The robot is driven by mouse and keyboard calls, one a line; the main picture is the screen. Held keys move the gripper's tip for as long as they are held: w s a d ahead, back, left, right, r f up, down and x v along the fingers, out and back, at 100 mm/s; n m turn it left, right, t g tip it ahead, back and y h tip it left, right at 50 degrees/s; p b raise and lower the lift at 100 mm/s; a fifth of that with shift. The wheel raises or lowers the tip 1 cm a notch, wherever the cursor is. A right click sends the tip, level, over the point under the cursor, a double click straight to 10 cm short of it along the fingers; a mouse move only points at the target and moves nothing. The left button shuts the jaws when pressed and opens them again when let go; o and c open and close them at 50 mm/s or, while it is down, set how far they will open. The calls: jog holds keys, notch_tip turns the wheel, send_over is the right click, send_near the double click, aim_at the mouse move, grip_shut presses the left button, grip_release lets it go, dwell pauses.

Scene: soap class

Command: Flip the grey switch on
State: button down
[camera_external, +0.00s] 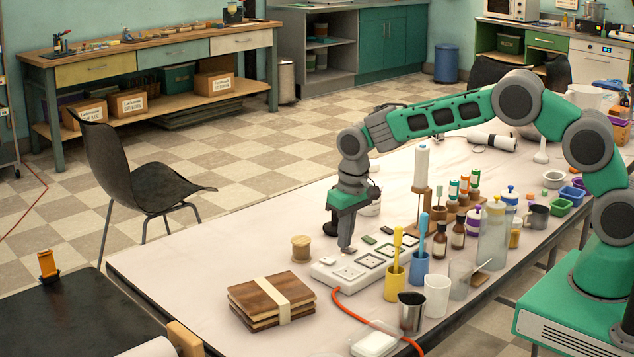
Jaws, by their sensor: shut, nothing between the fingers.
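A white strip with several switches or sockets (322,273) lies on the white table, with an orange cord at its near left end. Small dark-green or grey pieces lie along its far side. I cannot tell at this size which part is the grey switch or how it is set. My gripper (347,249) points straight down at the strip's far edge, left of its middle. Its fingers are shut and empty. The fingertips are at or just above the strip; I cannot tell whether they touch it.
A wooden spool (301,248) and banded wooden boards (271,301) lie to the left. Yellow (395,284) and blue (419,268) cups with brushes stand close to the right.

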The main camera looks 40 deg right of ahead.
jog(key=shift+s+f, duration=0.2)
jog(key=shift+s, duration=0.1)
jog(key=shift+s+r, duration=0.15)
jog(key=shift+s, duration=0.45)
jog(key=shift+r, duration=0.15)
notch_tip(320, 180, up, 14)
jog(key=s+p, duration=0.1)
jog(key=shift+s, duration=0.35)
